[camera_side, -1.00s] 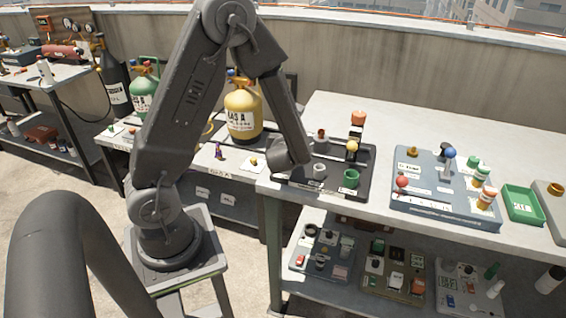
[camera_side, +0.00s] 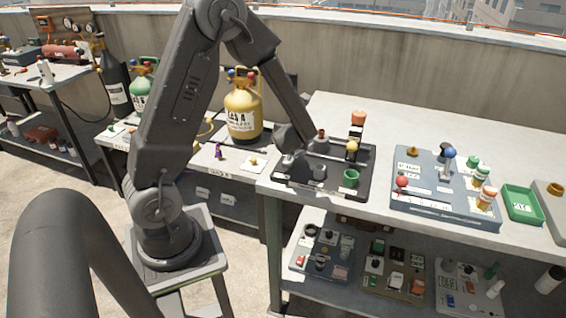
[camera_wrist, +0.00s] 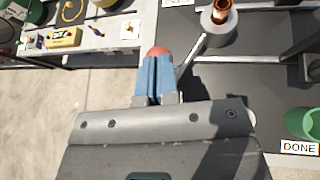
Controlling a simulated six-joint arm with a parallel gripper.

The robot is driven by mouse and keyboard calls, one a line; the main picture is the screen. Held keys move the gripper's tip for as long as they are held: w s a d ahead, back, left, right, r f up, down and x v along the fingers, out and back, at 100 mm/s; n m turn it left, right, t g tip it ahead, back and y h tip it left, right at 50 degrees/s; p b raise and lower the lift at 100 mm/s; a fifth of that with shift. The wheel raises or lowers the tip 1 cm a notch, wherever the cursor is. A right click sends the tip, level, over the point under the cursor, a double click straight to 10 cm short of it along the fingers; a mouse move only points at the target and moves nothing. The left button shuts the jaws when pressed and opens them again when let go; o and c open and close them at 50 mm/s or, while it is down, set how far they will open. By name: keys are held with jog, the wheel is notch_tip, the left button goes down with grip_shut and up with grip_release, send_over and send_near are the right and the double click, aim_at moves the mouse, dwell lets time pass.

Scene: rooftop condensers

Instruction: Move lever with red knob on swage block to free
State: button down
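The swage block (camera_side: 330,188) is a dark plate on the bench with a grey hub holding a copper tube (camera_side: 320,133). In the wrist view the hub (camera_wrist: 222,38) is at the top, and a thin grey lever (camera_wrist: 191,55) slopes from it down to the left, behind my fingers. The red knob (camera_wrist: 158,50) peeks out just past the fingertips. My gripper (camera_wrist: 156,62) has its blue fingers close together; whether they pinch the knob cannot be seen. In the side view my gripper (camera_side: 292,168) is low over the block's left side and hides the knob.
A green cup (camera_side: 351,178) stands on the block's front right, beside a "DONE" label (camera_wrist: 299,148). A yellow knob (camera_side: 352,146) stands behind it. A grey-blue panel (camera_side: 440,206) with another red knob (camera_side: 401,182) is right. A yellow gas cylinder (camera_side: 243,110) stands left.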

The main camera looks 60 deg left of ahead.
jog(key=shift+a+r, duration=0.1)
jog(key=shift+a, duration=0.05)
jog(key=w+r+v, duration=0.1)
jog(key=r+v, duration=0.1)
jog(key=v, duration=1.1)
jog(key=shift+r, duration=0.45)
jog(key=shift+s, duration=0.1)
jog(key=s+d+r+n+h, duration=0.3)
jog(key=s+d+n+h, duration=0.2)
jog(key=n, duration=0.7)
jog(key=s+d+r+n+g+h, duration=0.1)
jog(key=s+d+r+n+h, duration=0.2)
jog(key=d+n, duration=0.7)
jog(key=s+n+h, duration=0.2)
jog(key=s+n, duration=0.1)
jog(key=s, duration=0.1)
jog(key=shift+r+n, duration=0.3)
jog(key=shift+r, duration=0.1)
